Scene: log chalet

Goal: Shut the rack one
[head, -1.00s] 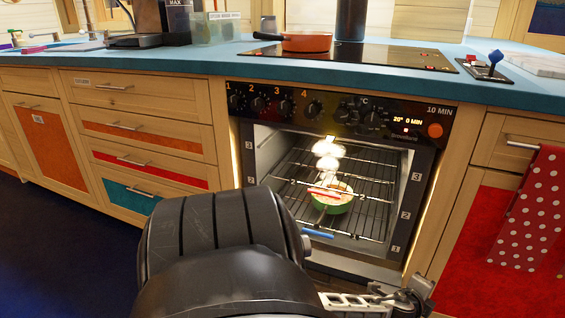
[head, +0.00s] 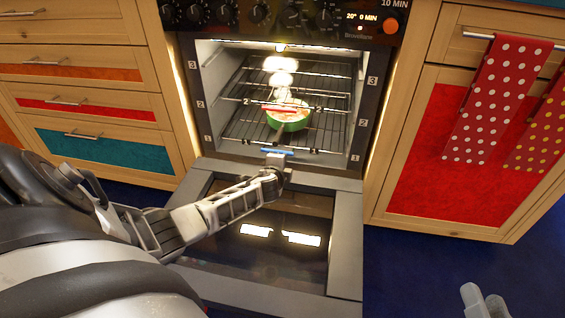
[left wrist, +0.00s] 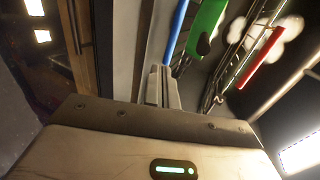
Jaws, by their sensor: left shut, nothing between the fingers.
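The lower rack, by the mark 1, has a blue front bar (head: 277,152) in the mouth of the open oven. The blue bar also shows in the left wrist view (left wrist: 178,28). A green pan (head: 288,122) with a dark handle is inside the oven; which rack bears it is hard to tell. My left gripper (head: 274,168) is over the lowered door, close to the blue bar; contact is unclear. Its fingers (left wrist: 160,85) are shut and empty. My right gripper (head: 484,302) is low at the right, away from the oven; its finger gap is unclear.
The oven door (head: 345,240) lies lowered in front, under my left arm. A red bar (head: 284,107) marks the rack above, with white steam (head: 281,72) over it. Dotted towels (head: 500,95) hang at the right. The floor (head: 430,275) right of the door is clear.

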